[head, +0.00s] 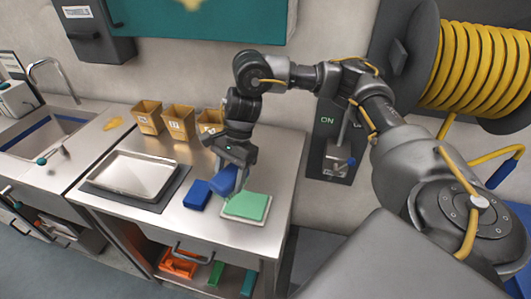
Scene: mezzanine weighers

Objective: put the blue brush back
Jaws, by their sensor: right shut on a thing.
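My right gripper (237,158) reaches down over the steel bench and is shut on a blue object (224,181), which looks like the blue brush. Its jaws cover the top of it, so its full shape is hidden. It is close above the bench top, between a darker blue block (197,195) and a green block on a pale tray (247,206). I cannot tell whether it touches either. My left gripper is not in view.
A metal tray (132,174) sits on a dark mat at the bench's left. Several tan boxes (179,122) stand along the back. A sink (45,136) is at far left. An orange bin (178,264) is on the lower shelf. A yellow hose reel (480,68) hangs at right.

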